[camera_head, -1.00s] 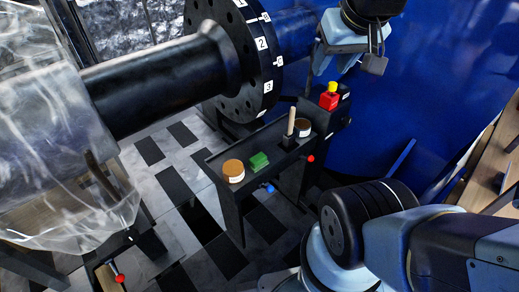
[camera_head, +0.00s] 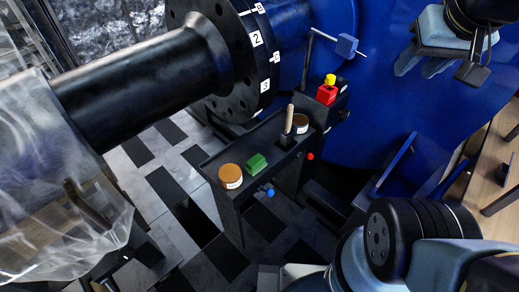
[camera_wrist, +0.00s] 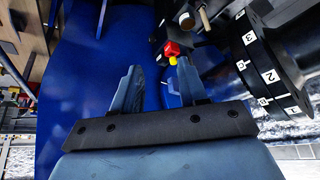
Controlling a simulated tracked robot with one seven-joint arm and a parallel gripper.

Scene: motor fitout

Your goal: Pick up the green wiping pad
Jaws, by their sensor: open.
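The green wiping pad (camera_head: 257,164) lies on a narrow black stand (camera_head: 226,197), between an orange-lidded jar and a wooden-handled tool. My gripper (camera_head: 420,66) is at the upper right of the head view, well apart from the pad. In the wrist view my gripper (camera_wrist: 158,82) has its two blue-grey fingers spread, with nothing between them. The pad cannot be made out in the wrist view.
A black shaft with a numbered flange (camera_head: 240,62) runs behind. A blue wall stands at right.

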